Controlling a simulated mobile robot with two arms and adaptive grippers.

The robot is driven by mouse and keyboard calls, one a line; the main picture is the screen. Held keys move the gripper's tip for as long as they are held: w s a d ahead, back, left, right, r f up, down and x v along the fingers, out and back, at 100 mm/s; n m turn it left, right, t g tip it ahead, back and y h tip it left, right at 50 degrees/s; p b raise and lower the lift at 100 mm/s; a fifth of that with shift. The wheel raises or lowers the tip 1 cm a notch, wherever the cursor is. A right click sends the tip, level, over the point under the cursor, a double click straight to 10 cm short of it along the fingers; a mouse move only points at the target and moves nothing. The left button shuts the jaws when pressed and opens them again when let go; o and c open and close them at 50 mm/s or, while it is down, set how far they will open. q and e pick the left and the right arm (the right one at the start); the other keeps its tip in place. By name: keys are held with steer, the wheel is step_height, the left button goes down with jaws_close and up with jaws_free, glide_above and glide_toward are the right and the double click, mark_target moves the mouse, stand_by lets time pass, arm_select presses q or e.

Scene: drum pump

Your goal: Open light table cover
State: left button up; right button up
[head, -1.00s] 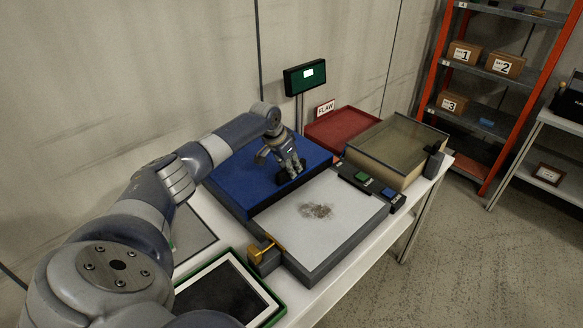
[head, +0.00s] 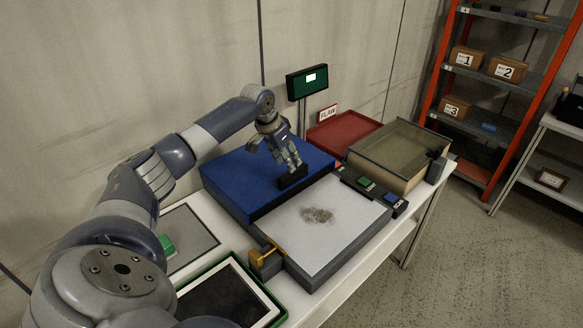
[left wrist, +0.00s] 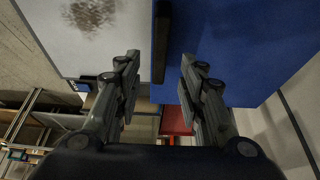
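The light table (head: 345,235) shows a bare white panel with a dark grainy patch (head: 318,214) on it. Its blue cover (head: 232,179) lies flat on the wall side of the panel, leaving the panel exposed. A black handle (head: 293,178) sits on the cover's edge beside the panel. My left gripper (head: 284,163) is over this handle, pointing down. In the left wrist view, its two fingers (left wrist: 160,62) are spread apart, with the black handle (left wrist: 161,42) between their lines and apart from both. My right gripper is in neither view.
A yellow-brown latch (head: 264,258) stands at the table's near left corner. Green and blue buttons (head: 378,190) line its far right edge. Behind are a red tray (head: 342,131), a glass-topped box (head: 398,150) and a screen on a post (head: 307,82). A green-rimmed tray (head: 232,292) lies in front.

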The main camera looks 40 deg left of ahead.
arm_select(q)
steer(key=v, duration=0.5)
steer(key=shift+w+f, duration=0.1)
stand_by(0.4)
